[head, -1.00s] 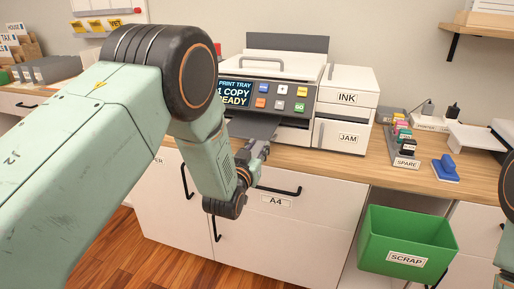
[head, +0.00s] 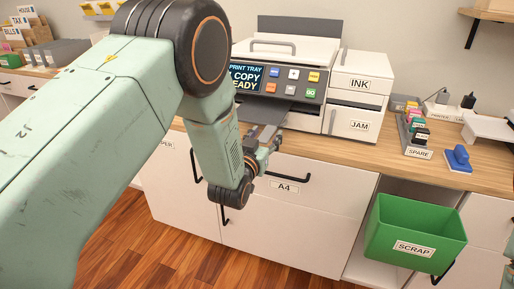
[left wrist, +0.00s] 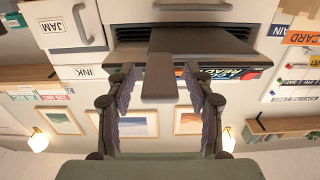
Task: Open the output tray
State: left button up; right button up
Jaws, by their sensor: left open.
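The printer's output tray (head: 262,108) is a dark slab sticking out from a slot below the control panel. A grey-brown tab (head: 264,133) points from its front edge toward me. My left gripper (head: 268,142) is in front of the printer with its fingers around the tab. In the left wrist view, which is upside down, the open fingers of the left gripper (left wrist: 160,80) stand on either side of the tab (left wrist: 158,78), with gaps on both sides. The tray (left wrist: 205,46) leads back into the dark slot. My right gripper is out of view.
The printer stands on a wooden counter (head: 340,160) above white cabinets with black handles and an A4 label (head: 285,187). INK (head: 359,84) and JAM (head: 359,126) compartments are at its right. A green scrap bin (head: 415,230), stamps and a blue stamper (head: 458,160) are farther right.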

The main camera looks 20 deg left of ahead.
pick_arm(q)
jog(key=s, duration=1)
jog(key=shift+a, duration=0.15)
jog(key=s+a+f+g, duration=0.2)
jog(key=s+f+g, duration=0.8)
jog(key=s+f, duration=0.7)
jog(key=s+f+g, duration=0.4)
jog(key=s, duration=0.6)
jog(key=s+a+f+g+p, duration=0.1)
jog(key=s+f+g, duration=0.3)
jog(key=s, duration=0.7)
jog(key=shift+s+a+f+n+y, duration=0.2)
jog(key=shift+f+n+y, duration=0.15)
jog(key=shift+f, duration=0.25)
